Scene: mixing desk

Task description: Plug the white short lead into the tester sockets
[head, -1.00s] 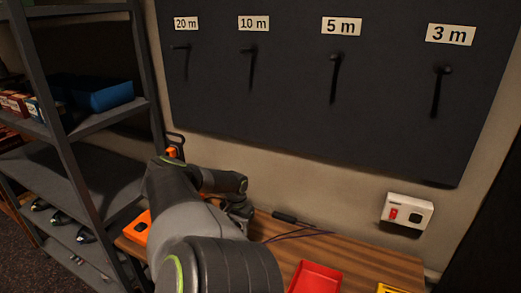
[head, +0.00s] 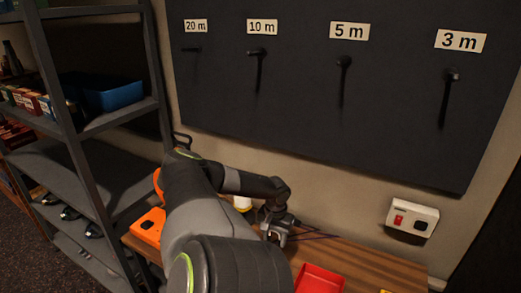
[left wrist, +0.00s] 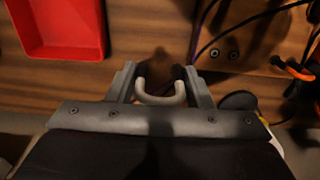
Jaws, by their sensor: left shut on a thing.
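My left gripper (head: 278,232) is low over the wooden desk in the head view. In the left wrist view, its two fingers (left wrist: 160,84) are shut on the white short lead (left wrist: 160,97), which shows as a U-shaped loop between them. The lead's ends are not clear. Two small round dark spots with light rims (left wrist: 224,54) sit side by side on the wood-coloured surface, right of and beyond the fingers. They may be the tester sockets; I cannot tell for sure. The lead is apart from them. My right gripper is not in view.
A red tray (head: 318,280) stands at the desk front; an orange object (head: 148,228) is left of my arm. Dark cables (left wrist: 240,22) and an orange-and-black item (left wrist: 298,70) lie at the right in the wrist view. A white switch box (head: 412,218) is on the wall.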

